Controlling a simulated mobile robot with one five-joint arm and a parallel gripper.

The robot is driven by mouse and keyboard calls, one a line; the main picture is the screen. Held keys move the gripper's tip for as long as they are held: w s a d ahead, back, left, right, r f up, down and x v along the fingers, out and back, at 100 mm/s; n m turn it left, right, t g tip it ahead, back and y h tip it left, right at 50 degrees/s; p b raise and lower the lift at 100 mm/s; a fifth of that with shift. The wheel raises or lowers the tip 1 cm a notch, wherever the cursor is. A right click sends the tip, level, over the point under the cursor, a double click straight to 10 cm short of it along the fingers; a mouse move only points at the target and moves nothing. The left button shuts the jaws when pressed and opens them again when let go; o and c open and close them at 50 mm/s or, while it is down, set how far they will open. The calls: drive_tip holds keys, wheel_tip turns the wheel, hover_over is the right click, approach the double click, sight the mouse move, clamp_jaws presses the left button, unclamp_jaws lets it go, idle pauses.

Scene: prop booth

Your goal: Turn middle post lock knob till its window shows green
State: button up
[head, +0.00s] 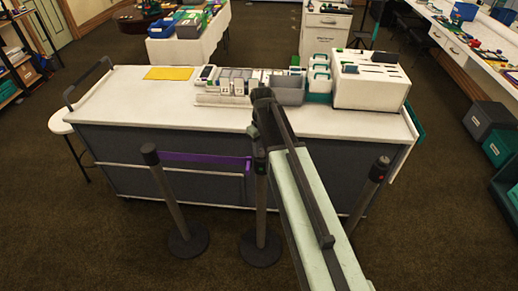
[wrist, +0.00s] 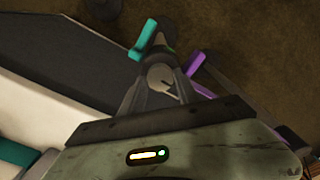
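Three dark posts stand in front of the counter in the head view: the left post (head: 168,200), the middle post (head: 261,215) and the right post (head: 369,189). My gripper (head: 260,148) is lowered at the top of the middle post, which it partly hides. In the wrist view, a round grey knob (wrist: 160,78) with a pale mark lies between the dark fingers of my gripper (wrist: 163,72). I cannot tell whether the fingers touch it. A small green patch (wrist: 169,51) shows just beyond the knob; I cannot tell whether it is the window.
A purple belt (head: 205,158) spans the left and middle posts. The white-topped counter (head: 150,105) stands close behind, with bins and a white box (head: 370,88) on it. A teal piece (wrist: 147,38) shows near the knob. Open carpet lies at the front left.

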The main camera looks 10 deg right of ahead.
sight(262, 151)
drive_tip(key=o, duration=0.3)
drive_tip(key=shift+w+f, duration=0.1)
drive_tip(key=shift+w, duration=0.05)
wheel_tip(262, 151, up, 8)
drive_tip(key=p, duration=0.8)
drive_tip(key=shift+f, duration=0.1)
